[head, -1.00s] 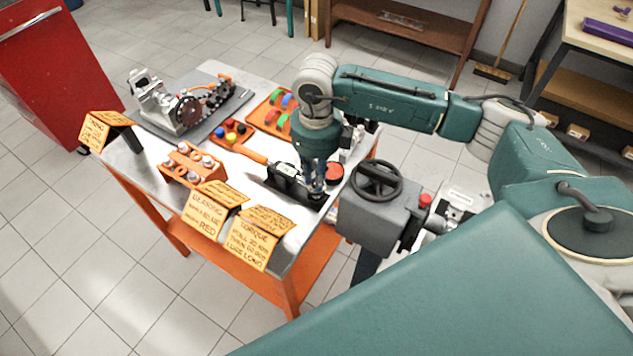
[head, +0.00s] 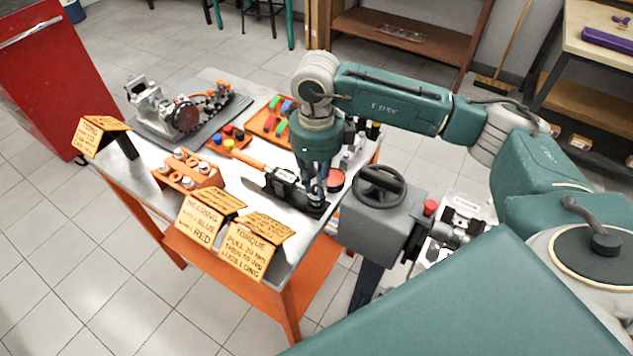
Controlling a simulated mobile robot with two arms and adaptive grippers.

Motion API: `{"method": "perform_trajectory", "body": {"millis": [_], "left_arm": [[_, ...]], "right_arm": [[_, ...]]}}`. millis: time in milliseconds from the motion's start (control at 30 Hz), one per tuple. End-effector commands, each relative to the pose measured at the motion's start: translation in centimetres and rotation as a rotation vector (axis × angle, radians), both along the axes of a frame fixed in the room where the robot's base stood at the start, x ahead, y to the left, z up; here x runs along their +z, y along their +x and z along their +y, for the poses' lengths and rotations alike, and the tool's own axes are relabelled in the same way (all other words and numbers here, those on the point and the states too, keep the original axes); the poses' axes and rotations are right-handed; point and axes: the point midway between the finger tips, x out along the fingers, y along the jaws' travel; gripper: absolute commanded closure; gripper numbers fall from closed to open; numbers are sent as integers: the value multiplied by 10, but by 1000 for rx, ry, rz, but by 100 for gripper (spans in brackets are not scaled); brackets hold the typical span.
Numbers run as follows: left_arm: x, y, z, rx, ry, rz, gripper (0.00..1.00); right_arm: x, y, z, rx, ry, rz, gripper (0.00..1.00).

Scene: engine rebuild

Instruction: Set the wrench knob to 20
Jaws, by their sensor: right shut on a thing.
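The torque wrench lies on the steel table, with its orange handle (head: 249,160) pointing to the upper left. My right gripper (head: 317,196) points straight down at the right end of the wrench. Its fingers are shut at the wrench knob, which they hide. The knob's scale and setting cannot be read. My left gripper is not in view.
Yellow cards (head: 250,245) stand along the front edge. An orange holder (head: 187,170) is left of the wrench. A red-topped round item (head: 335,180) stands close right of the gripper. The engine (head: 180,112) is at the back left.

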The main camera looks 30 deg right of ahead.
Motion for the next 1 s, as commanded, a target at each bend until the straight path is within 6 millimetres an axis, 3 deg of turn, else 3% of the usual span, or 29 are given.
{"method": "perform_trajectory", "body": {"millis": [67, 100, 200, 567, 1000], "left_arm": [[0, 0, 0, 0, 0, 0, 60], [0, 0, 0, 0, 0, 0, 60], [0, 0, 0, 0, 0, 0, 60], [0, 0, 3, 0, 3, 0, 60], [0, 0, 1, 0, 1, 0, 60]], "right_arm": [[0, 0, 0, -1, 0, -1, 100], [0, 0, 0, -1, 0, -1, 76], [0, 0, 0, -1, 0, -1, 62], [7, 1, 0, -2, 1, -3, 62], [91, 2, 0, -1, 1, -5, 62]]}}
